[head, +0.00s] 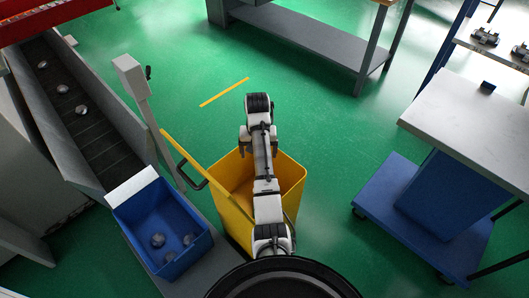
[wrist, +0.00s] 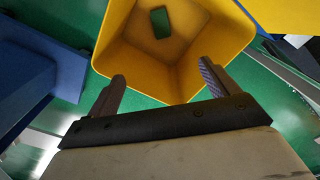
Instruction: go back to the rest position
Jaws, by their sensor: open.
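My gripper (wrist: 161,86) is open, with its two dark fingers spread apart and nothing between them in the wrist view. In the head view my gripper (head: 259,146) hangs at the end of my arm, over the far rim of the yellow bin (head: 291,180). The wrist view looks into the yellow bin (wrist: 127,62), beyond the fingertips. A dark green rectangle (wrist: 160,23) shows on the bin's inside; I cannot tell whether it is an opening or an object. My arm hides the middle of the bin in the head view.
A blue bin (head: 190,215) with several grey lumps stands left, below a dark conveyor (head: 85,125) carrying more lumps. A blue cart (head: 375,210) with a pale top (head: 475,115) stands right. A grey bench (head: 310,40) is at the back. Green floor (head: 330,120) between is clear.

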